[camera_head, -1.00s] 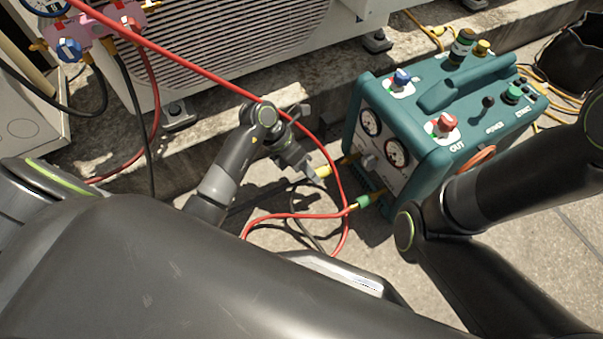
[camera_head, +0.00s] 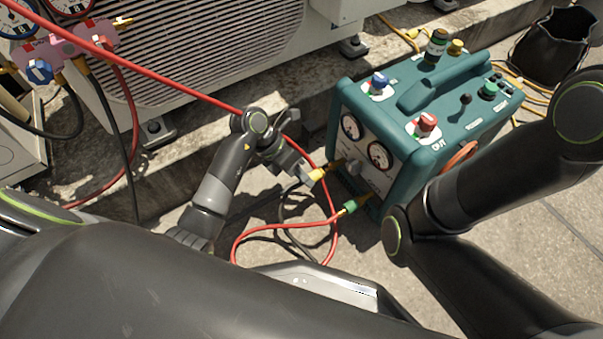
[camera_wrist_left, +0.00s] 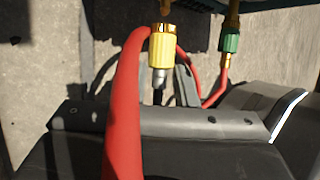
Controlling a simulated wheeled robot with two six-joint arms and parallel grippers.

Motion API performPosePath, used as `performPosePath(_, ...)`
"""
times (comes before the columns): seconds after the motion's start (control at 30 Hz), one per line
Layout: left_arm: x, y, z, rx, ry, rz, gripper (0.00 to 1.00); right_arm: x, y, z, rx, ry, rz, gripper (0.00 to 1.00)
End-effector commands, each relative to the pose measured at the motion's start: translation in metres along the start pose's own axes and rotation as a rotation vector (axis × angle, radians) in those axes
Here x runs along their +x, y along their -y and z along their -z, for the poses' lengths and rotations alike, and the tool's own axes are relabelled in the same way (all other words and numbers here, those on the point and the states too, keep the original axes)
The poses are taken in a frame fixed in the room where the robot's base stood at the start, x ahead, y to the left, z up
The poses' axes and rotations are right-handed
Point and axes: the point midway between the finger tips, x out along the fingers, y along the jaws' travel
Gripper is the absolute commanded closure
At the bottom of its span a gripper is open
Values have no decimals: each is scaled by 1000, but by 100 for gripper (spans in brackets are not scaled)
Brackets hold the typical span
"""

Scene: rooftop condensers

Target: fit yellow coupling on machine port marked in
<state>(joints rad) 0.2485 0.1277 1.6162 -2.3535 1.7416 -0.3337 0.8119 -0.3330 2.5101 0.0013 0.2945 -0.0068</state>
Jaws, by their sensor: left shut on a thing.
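The yellow coupling (camera_head: 317,174) is at the tip of my left gripper (camera_head: 304,172), which is shut on it, at the left face of the teal machine (camera_head: 395,165). In the left wrist view the yellow coupling (camera_wrist_left: 163,50) has a metal ferrule and dark hose below it. It lines up with a brass port (camera_wrist_left: 165,10) above. They look close or touching; I cannot tell whether it is seated. The IN label is not readable. A green coupling (camera_head: 349,207) with a red hose is on the neighbouring port. My right gripper is out of view.
A red hose (camera_wrist_left: 125,90) passes close in front of the left wrist camera and loops around the gripper. A condenser (camera_head: 210,50) and pink manifold (camera_head: 65,60) stand at the back left. My right arm crosses the right side.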

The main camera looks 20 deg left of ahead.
Motion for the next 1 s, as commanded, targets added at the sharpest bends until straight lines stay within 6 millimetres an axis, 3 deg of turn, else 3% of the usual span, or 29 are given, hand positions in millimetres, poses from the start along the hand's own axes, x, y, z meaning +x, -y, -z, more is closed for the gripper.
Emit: performPosePath(1.0,4,0,-9,1,1,1,100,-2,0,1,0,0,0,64)
